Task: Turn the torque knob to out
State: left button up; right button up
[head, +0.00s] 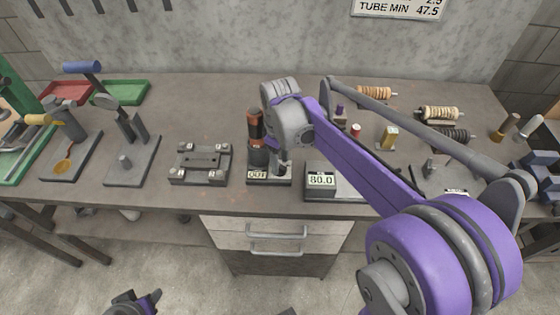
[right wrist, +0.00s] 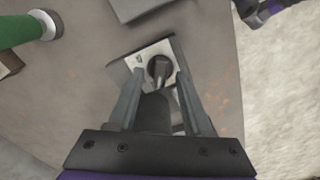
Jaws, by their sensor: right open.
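The torque knob (right wrist: 159,70) is a dark round knob with a raised grip, on a light plate (right wrist: 138,60) with small lettering I cannot read surely. In the head view the small unit (head: 268,181) stands near the table's front edge, with a label plate that seems to read OUT. My right gripper (right wrist: 158,82) is open, its two fingers on either side of the knob; I cannot tell whether they touch it. In the head view my right gripper (head: 278,163) is partly hidden by its wrist. My left gripper (head: 135,303) is low, in front of the table; its jaws are unclear.
A box with an 80.0 display (head: 321,181) stands just right of the unit. A grey fixture (head: 200,163) is to its left. An orange and black upright cylinder (head: 256,126) is close behind the gripper. Several coils and parts lie further right. Drawers (head: 277,236) hang below.

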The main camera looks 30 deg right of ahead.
aim_at(280, 166)
notch_tip(280, 166, up, 10)
jog(key=shift+p, duration=0.35)
dwell(0.4)
jog(key=s+a+f+m+t, duration=0.2)
jog(key=s+a+f+m, duration=0.1)
jog(key=s+f, duration=0.3)
jog(key=s+a+f+m+t, duration=0.2)
jog(key=s+f, duration=0.4)
jog(key=s, duration=0.3)
jog(key=shift+s+a+f+m+t, duration=0.25)
jog(key=shift+s+a+m+t, duration=0.15)
jog(key=shift+a+t, duration=0.45)
